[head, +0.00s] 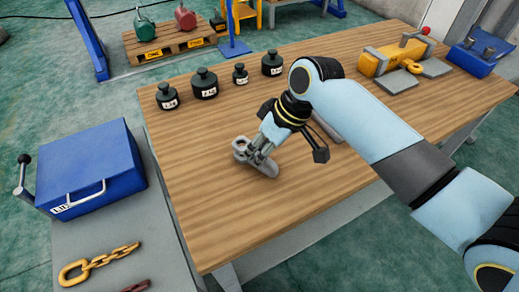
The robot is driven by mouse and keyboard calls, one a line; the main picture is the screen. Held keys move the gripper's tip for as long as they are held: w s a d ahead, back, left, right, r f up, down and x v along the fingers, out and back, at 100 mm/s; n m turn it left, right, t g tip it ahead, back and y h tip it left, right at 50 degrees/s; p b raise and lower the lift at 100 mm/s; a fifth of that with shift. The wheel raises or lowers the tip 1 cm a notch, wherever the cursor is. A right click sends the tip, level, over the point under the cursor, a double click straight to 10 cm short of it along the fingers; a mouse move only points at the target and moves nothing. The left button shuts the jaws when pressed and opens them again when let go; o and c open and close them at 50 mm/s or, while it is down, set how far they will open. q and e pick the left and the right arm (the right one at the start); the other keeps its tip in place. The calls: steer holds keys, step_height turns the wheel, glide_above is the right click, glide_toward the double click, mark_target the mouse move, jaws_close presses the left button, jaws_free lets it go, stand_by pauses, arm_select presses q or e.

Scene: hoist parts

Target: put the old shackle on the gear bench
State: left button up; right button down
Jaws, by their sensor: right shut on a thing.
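My right arm reaches in from the right over a large wooden-topped bench (215,215). My right gripper (258,153) points down and is shut on a grey metal shackle (241,147). The shackle is at or just above the wooden top, in its middle left part; I cannot tell whether it touches the wood. The gripper's fingers partly hide it. My left gripper is not in view.
Several black weights (205,84) stand along the bench's far left edge. A yellow hoist (393,58) and a blue block (473,56) are at the far right. A lower grey surface (125,225) at left holds a blue box (88,170) and a yellow chain (97,262). The front wood is clear.

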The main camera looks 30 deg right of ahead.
steer(key=c, duration=1.4)
jaws_free()
steer(key=shift+f, duration=0.1)
steer(key=shift+o, duration=0.2)
steer(key=v, duration=1.2)
